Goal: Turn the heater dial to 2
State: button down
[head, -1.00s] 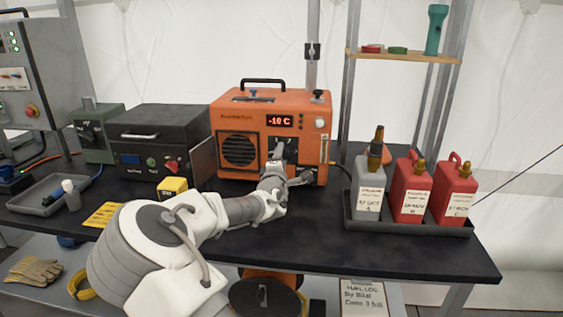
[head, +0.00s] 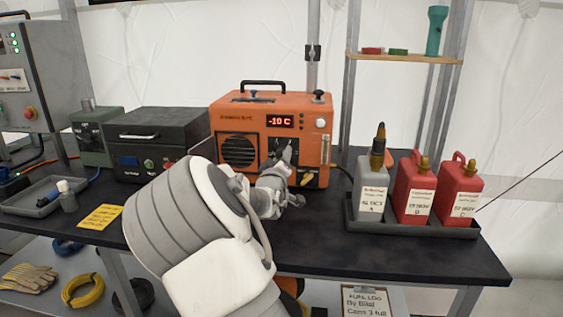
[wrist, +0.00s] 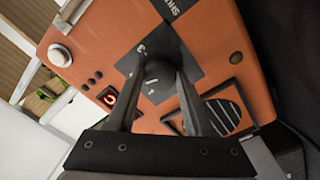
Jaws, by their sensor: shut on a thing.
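The orange heater (head: 262,106) stands on the dark bench, its red display reading -10 C. Its dial shows as a round dark knob (wrist: 159,75) on a black plate with pale markings in the wrist view. The plate's numbers are too small and partly covered to read surely, and I cannot tell the dial's setting. My gripper (wrist: 160,82) is shut on the dial, one finger on each side of it. In the head view my gripper is at the heater's front, and my arm hides the dial there.
A grey tray (head: 410,228) with one grey and two red bottles stands right of the heater. A black case (head: 150,140) stands to the left. A yellow card (head: 100,217) lies near the front edge. The bench front right is clear.

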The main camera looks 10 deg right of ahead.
jog(key=shift+m+b, duration=0.35)
jog(key=shift+m, duration=0.75)
jog(key=shift+c, duration=1.5)
grip_release()
jog(key=shift+s, duration=0.1)
jog(key=p+v, duration=0.4)
jog(key=v, duration=1.3)
jog(key=shift+a, duration=0.25)
